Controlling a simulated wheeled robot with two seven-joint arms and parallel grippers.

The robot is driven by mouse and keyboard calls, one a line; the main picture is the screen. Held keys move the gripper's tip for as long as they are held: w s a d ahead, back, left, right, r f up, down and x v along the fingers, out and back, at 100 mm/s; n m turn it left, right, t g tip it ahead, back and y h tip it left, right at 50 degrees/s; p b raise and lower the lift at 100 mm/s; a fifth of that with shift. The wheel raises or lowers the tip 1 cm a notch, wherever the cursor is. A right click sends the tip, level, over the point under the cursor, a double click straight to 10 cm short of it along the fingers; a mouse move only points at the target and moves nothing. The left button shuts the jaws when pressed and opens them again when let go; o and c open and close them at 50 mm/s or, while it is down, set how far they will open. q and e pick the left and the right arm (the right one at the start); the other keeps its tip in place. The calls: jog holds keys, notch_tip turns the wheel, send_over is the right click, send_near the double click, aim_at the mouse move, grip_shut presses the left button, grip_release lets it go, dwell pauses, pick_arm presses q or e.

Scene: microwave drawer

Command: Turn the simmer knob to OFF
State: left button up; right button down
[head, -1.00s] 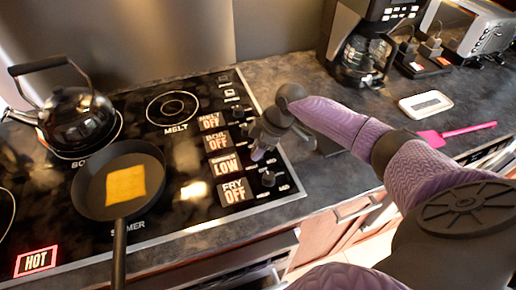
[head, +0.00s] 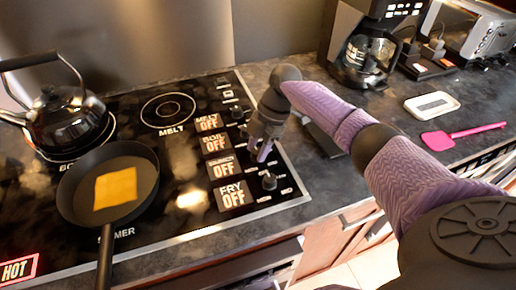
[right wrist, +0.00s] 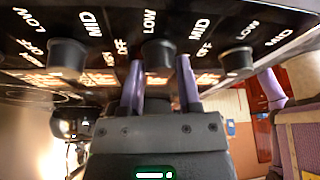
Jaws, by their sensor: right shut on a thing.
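My right gripper (head: 262,148) reaches down to the control strip at the right of the cooktop. In the right wrist view my right gripper (right wrist: 159,68) has its two purple fingers on either side of the dark round simmer knob (right wrist: 158,52), shut on it. In the head view the gripper hides most of that knob. The simmer display (head: 222,168) reads OFF. The melt display (head: 209,123), boil display (head: 215,142) and fry display (head: 234,194) also read OFF. My left gripper is not in view.
The fry knob (head: 269,182) stands close in front of the gripper. A pan (head: 140,205) with a yellow square slice (head: 115,188) and a kettle (head: 68,122) stand on the cooktop. A HOT sign (head: 16,270) is lit. A pink spatula (head: 462,136) lies right.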

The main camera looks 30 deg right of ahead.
dwell(0.5)
jog(key=shift+c, duration=1.5)
grip_release()
jog(key=p+v, duration=0.1)
jog(key=v, duration=0.9)
jog(key=shift+w, duration=0.1)
